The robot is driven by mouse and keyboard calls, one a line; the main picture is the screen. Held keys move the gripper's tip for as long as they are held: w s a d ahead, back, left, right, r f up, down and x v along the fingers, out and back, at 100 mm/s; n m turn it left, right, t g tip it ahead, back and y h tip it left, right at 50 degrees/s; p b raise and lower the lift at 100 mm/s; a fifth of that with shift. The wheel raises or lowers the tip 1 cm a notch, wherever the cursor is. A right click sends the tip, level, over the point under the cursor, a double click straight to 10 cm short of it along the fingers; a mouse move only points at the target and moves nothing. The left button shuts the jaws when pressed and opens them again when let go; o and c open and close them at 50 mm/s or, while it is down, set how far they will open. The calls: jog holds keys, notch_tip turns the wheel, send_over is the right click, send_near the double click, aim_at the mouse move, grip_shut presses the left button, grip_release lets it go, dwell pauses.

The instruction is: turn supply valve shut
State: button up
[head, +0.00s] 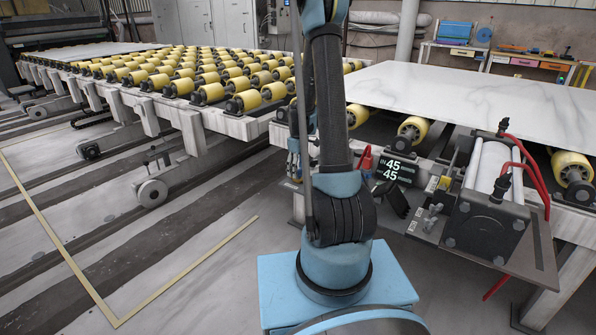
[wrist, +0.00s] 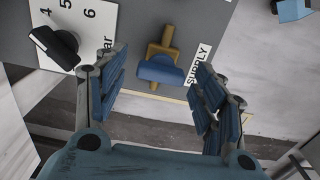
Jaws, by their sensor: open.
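The supply valve is in the wrist view, a brass body (wrist: 167,35) with a blue handle (wrist: 160,72) lying crosswise over it. It is mounted on a grey panel (wrist: 130,20), beside a white label reading SUPPLY (wrist: 199,64). My gripper (wrist: 158,66) is open, with one blue-padded finger on each side of the valve handle. Gaps show between the handle and both fingers, and nothing is held. In the head view my gripper (head: 294,150) is partly hidden behind my arm, and I cannot make out the valve there.
A black knob (wrist: 55,45) on a numbered bar scale sits close to the left finger. In the head view a roller conveyor (head: 200,90), a stone slab (head: 470,95) and a dark clamp unit (head: 485,215) surround the arm. Open floor lies left.

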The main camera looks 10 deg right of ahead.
notch_tip(320, 180, up, 12)
jog(key=shift+f, duration=0.15)
dwell(0.5)
